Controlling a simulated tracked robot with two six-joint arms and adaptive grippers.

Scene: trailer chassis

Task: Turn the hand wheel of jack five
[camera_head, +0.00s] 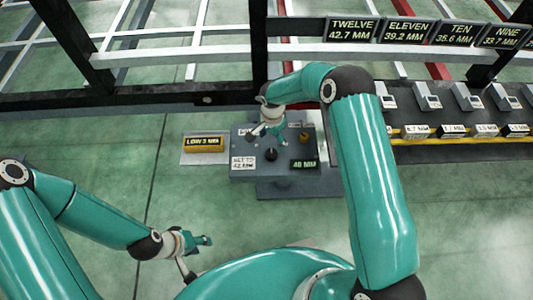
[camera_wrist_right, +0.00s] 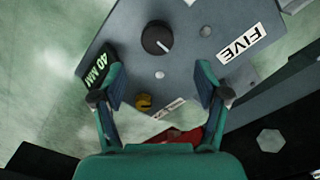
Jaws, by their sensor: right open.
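The grey box of jack five (camera_head: 240,140) stands on the floor at the centre of the head view. Its FIVE label (camera_wrist_right: 242,45) shows in the right wrist view. A round black knob with a white pointer line (camera_wrist_right: 157,38) sits on its top face; it also shows in the head view (camera_head: 270,154). I cannot tell whether this is the hand wheel. A lit display reads 40 MM (camera_head: 304,163). My right gripper (camera_wrist_right: 161,88) is open and empty over the box, its fingers on either side of a small yellow part (camera_wrist_right: 143,102). My left gripper (camera_head: 204,240) is away from the box at lower left.
A white card reading about SET TO 42 MM (camera_head: 243,163) is on the box. A yellow LOW sign (camera_head: 204,144) lies left of it. A dark chassis beam (camera_head: 140,97) runs behind. A row of other units (camera_head: 470,98) stands at right. Green floor is free at left.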

